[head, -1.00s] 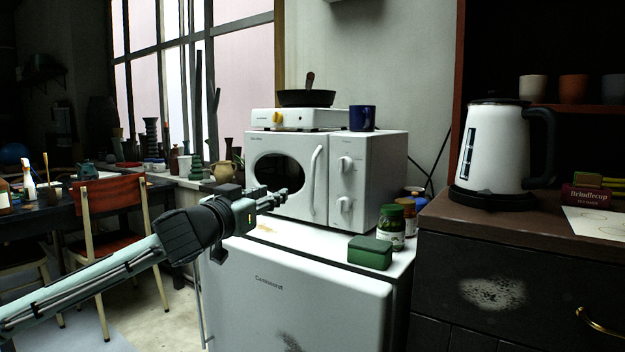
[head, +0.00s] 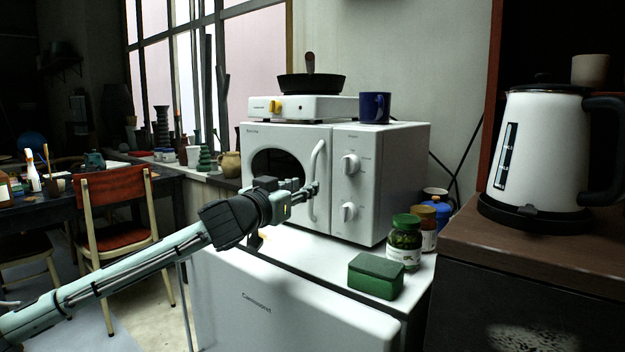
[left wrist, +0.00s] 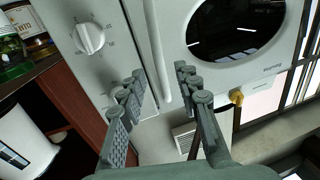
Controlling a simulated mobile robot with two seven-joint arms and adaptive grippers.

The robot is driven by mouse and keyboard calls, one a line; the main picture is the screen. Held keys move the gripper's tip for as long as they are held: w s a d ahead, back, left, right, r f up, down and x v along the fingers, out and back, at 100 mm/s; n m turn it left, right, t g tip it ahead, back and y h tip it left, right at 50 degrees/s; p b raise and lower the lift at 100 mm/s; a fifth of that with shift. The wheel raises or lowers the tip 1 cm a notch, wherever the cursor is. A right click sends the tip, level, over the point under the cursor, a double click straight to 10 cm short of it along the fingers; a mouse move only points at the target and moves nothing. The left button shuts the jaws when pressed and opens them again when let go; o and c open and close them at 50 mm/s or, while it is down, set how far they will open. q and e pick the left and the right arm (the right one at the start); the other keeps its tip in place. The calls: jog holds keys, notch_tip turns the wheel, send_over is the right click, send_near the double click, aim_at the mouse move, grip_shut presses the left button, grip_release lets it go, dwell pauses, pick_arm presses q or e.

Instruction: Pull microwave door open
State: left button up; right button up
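The white microwave (head: 392,170) stands on a small white fridge, its door (head: 256,135) with a dark oval window closed. Its vertical white handle (head: 316,172) is at the door's right side, beside the knob panel. My left gripper (head: 314,189) is in front of the door at the handle's lower part. In the left wrist view my left gripper (left wrist: 157,88) is open, and the handle (left wrist: 157,50) runs down between the lines of its two fingers. I cannot tell whether a finger touches it. The dark window (left wrist: 235,25) shows there too. My right gripper is not in view.
A hot plate (head: 300,106) with a pan and a blue mug (head: 375,107) sit on the microwave. A green box (head: 376,275) and jars (head: 405,243) stand on the fridge (head: 290,290) at right. A kettle (head: 535,155) stands on the right counter. A chair (head: 118,205) is at left.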

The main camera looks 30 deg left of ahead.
pick_arm(q)
jog(key=shift+w+a+p, duration=0.15)
jog(key=shift+w+p, duration=0.15)
jog(key=shift+w, duration=1)
jog(key=shift+w+a+p, duration=0.15)
jog(key=shift+w+p, duration=0.15)
jog(key=shift+w, duration=0.95)
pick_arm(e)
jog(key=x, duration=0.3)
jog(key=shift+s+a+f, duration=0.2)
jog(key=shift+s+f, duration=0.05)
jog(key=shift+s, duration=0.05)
pick_arm(q)
grip_shut()
